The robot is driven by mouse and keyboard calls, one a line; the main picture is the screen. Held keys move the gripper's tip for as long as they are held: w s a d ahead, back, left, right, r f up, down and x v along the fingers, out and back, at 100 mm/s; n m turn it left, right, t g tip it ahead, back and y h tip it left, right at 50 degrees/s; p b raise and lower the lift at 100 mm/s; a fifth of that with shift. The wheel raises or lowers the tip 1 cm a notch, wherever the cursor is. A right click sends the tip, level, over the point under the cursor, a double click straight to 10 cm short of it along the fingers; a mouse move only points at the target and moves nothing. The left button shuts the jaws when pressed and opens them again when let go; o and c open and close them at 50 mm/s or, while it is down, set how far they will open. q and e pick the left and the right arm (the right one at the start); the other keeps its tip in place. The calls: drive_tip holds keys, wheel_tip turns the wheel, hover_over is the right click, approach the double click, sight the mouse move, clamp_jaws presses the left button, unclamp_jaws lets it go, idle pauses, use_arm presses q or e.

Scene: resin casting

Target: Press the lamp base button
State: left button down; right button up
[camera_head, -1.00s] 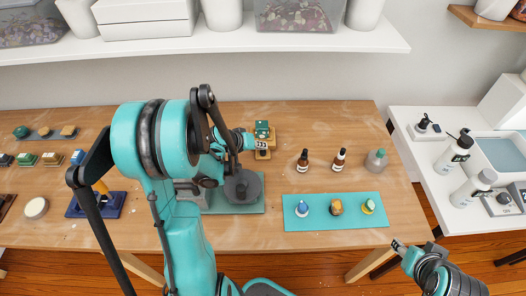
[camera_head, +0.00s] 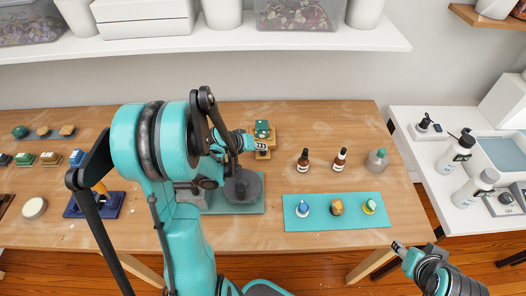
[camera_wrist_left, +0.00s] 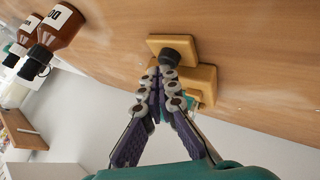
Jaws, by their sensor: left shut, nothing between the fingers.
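The lamp base is a honey-coloured wooden piece at the back middle of the table (camera_head: 263,155), with a green item (camera_head: 262,127) on its far part. In the left wrist view the lamp base (camera_wrist_left: 208,78) has a flat front plate carrying a dark round button (camera_wrist_left: 178,56). My left gripper (camera_head: 260,146) is shut and empty. In the left wrist view its fingertips (camera_wrist_left: 160,68) are at the button's edge; I cannot tell whether they touch it. The green item is mostly hidden behind the fingers there. My right gripper (camera_head: 398,245) is off the table's front right corner, too small to judge.
Two brown bottles (camera_head: 303,160) (camera_head: 340,159) stand right of the lamp base. A teal mat (camera_head: 320,222) with several small pieces lies in front of them. A dark round device (camera_head: 243,186) on a green mat sits close below my left wrist.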

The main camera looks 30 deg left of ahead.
sight(261, 152)
use_arm(q)
drive_tip(key=shift+f, duration=0.2)
drive_tip(key=shift+r, duration=0.1)
drive_tip(key=shift+r+p, duration=0.3)
drive_tip(key=shift+r, duration=0.3)
wheel_tip(261, 152, up, 6)
drive_tip(key=p, duration=0.4)
idle(0.4)
idle(0.3)
